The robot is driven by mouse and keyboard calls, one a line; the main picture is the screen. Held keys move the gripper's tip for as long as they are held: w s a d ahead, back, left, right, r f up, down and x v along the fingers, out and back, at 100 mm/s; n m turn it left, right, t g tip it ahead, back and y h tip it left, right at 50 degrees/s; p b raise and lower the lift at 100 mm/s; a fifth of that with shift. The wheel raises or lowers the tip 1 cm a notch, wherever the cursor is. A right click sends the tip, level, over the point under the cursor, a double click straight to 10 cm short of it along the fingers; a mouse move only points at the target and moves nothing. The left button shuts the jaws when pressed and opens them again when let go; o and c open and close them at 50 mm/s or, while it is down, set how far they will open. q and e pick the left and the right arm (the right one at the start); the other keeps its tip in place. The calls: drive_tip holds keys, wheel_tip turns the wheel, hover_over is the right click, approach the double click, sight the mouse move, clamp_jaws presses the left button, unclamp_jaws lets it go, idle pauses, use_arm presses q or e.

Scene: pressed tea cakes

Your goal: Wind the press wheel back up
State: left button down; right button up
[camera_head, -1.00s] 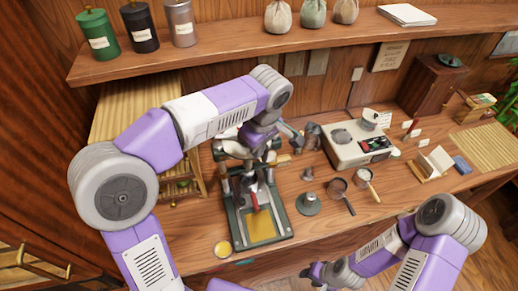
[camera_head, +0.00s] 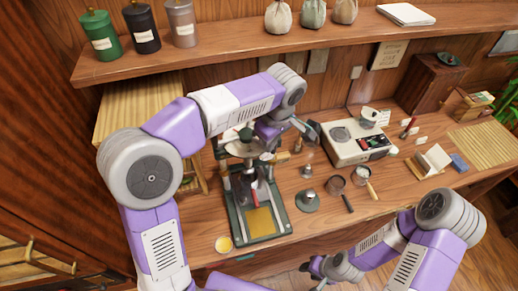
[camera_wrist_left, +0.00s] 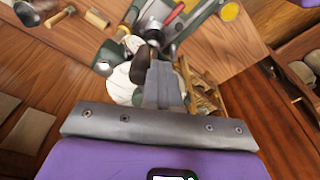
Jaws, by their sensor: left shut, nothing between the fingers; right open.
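The tea press (camera_head: 233,212) stands on the bench in the head view, with a dark green frame and a yellow plate (camera_head: 260,222) at its front. Its pale round wheel (camera_head: 238,148) is at the top, partly behind my left arm. In the left wrist view the pale wheel (camera_wrist_left: 120,84) shows beside the fingers, partly hidden. My left gripper (camera_wrist_left: 160,72) is shut and empty, close to the wheel; I cannot tell if it touches. In the head view its fingers are mostly hidden by the wrist. My right gripper (camera_head: 313,274) is open and empty in front of the bench.
A pale scale box (camera_head: 345,150) stands right of the press. Small tools, including a strainer (camera_head: 335,186) and a green-based stand (camera_head: 307,201), lie between. A yellow dish (camera_head: 224,244) is at the front edge. A shelf (camera_head: 230,55) with canisters runs above.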

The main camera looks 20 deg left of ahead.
use_arm(q)
drive_tip(key=shift+w, duration=0.1)
drive_tip(key=shift+w+d+r+p, duration=0.15)
drive_tip(key=shift+w+d+p, duration=0.2)
drive_tip(key=shift+w+p, duration=0.35)
drive_tip(key=shift+w+d+p, duration=0.35)
drive_tip(key=shift+w+p, duration=0.3)
drive_tip(key=shift+w, duration=0.15)
drive_tip(key=shift+w+d, duration=0.1)
drive_tip(key=shift+w, duration=0.15)
